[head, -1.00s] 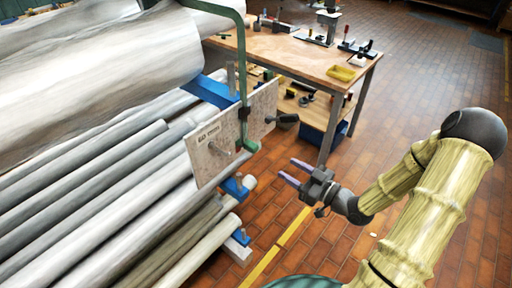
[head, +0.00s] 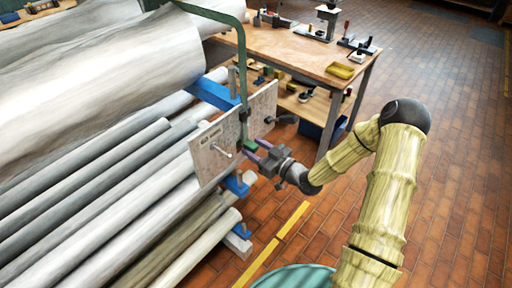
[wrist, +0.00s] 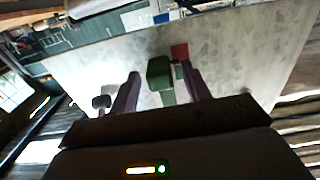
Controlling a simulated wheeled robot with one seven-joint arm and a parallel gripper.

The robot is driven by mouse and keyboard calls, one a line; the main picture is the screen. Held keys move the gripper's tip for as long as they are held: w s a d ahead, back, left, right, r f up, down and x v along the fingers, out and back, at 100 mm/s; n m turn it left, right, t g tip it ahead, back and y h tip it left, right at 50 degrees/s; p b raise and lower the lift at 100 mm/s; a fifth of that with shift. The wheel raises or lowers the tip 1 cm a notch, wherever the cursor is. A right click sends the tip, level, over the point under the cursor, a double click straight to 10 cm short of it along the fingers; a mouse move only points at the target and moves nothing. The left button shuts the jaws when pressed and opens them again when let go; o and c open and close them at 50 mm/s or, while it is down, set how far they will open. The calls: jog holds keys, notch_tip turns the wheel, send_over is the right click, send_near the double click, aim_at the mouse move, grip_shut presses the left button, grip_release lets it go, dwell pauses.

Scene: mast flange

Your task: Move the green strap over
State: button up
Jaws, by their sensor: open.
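The green strap (head: 242,60) is a narrow bent band that comes over the metal rolls and hangs down the pale upright plate (head: 210,160). Its lower end shows as a green block (wrist: 160,78) between my fingers in the wrist view, with a small red piece (wrist: 179,52) beside it. My gripper (head: 258,150) is open at the plate's right half, with its purple fingers on either side of the green end. I cannot tell whether either finger touches it. The fingers partly hide the strap's lower end in the head view.
Large grey rolls and pipes (head: 90,175) fill the left on a rack with blue supports (head: 238,184). A dark clamp knob (head: 286,119) sticks out from the plate near my gripper. A wooden workbench (head: 300,50) with tools stands behind. The brick floor at right is open.

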jog(key=shift+c, duration=0.2)
grip_shut()
jog(key=shift+r, duration=1.05)
jog(key=shift+o, duration=0.2)
grip_release()
